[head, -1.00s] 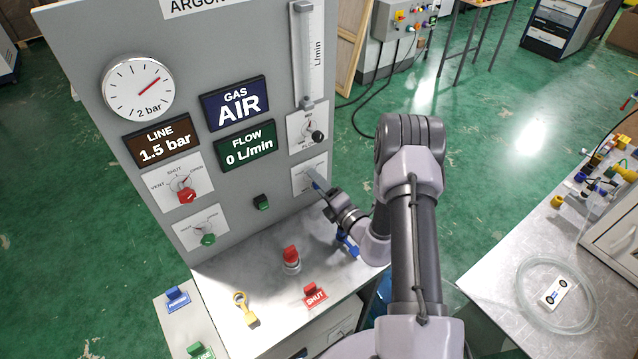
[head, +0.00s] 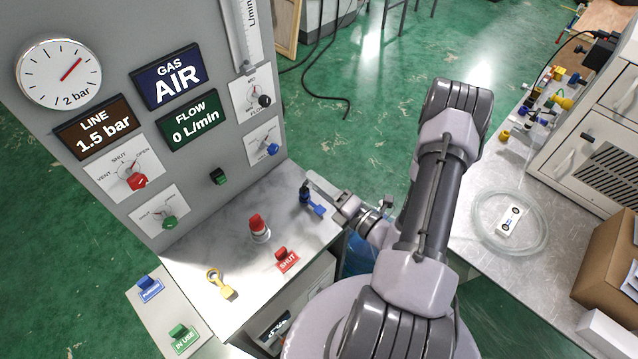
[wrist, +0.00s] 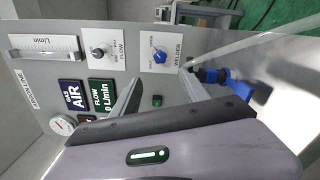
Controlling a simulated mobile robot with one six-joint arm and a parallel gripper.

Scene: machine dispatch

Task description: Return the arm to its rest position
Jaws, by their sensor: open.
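My arm reaches from the right over the marble counter (head: 235,300) of the gas panel. My gripper (head: 322,190) is at the counter's right end, apart from the panel face and partly hidden by its own wrist. In the wrist view, my gripper's two fingers (wrist: 165,85) stand apart with nothing between them. They point towards the panel, below the blue WELDER knob (wrist: 160,57), which also shows in the head view (head: 273,149). A blue-handled dark fitting (head: 314,206) lies or stands beside the gripper; it also shows in the wrist view (wrist: 232,84).
The counter holds a red-capped post (head: 259,229), a red SHUT tag (head: 287,260) and a yellow tag (head: 221,284). A metal bench with a coiled clear hose (head: 479,242) stands right of my arm. Green floor lies open behind.

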